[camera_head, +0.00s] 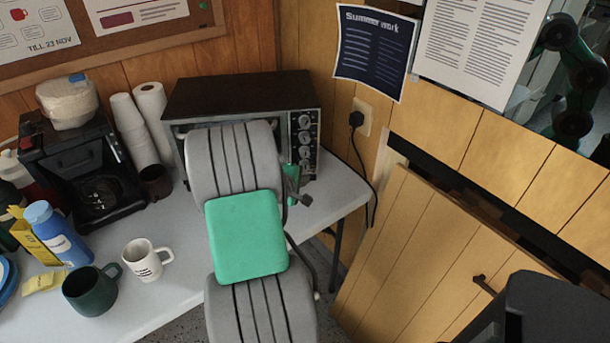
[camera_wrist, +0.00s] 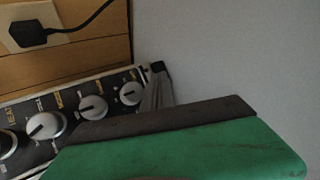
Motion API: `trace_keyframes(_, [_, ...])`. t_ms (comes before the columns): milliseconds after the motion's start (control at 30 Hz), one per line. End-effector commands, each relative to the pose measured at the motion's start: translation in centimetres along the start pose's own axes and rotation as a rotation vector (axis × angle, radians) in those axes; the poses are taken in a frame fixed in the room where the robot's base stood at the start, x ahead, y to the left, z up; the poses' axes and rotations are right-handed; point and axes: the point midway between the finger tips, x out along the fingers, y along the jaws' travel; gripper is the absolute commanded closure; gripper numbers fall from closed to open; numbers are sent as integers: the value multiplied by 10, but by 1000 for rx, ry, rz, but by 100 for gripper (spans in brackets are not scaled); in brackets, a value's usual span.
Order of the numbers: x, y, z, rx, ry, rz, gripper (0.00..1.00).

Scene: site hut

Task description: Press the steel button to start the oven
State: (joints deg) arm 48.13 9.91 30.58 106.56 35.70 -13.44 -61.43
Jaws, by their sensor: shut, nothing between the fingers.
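The toaster oven (camera_head: 240,95) stands at the back of the table, with a dark control panel down its right front. Several silver knobs run along that panel; one knob (camera_head: 305,120) shows near its top. The wrist view shows the panel's knobs (camera_wrist: 93,107) close up. I cannot make out the steel button in either view; the lower panel is partly covered by my gripper. My gripper (camera_head: 300,199) is shut and empty, in front of the panel's lower end. In the wrist view its tip (camera_wrist: 158,74) is beside the panel's end; I cannot tell whether it touches.
A coffee maker (camera_head: 75,160), paper cup stacks (camera_head: 135,130), a white mug (camera_head: 147,260) and a dark green mug (camera_head: 90,290) stand left on the grey table (camera_head: 185,290). A wall socket (camera_head: 361,117) with a hanging cord is right of the oven.

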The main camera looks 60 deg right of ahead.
Motion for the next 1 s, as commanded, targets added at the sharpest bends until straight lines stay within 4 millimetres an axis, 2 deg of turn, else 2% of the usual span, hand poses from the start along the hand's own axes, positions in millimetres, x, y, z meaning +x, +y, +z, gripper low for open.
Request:
trace_keyframes(433, [1, 1, -1, 0, 0, 0, 100])
trace_keyframes(733, [-9, -6, 6, 0, 1, 0, 100])
trace_keyframes(1000, [-10, -8, 7, 0, 0, 0, 100])
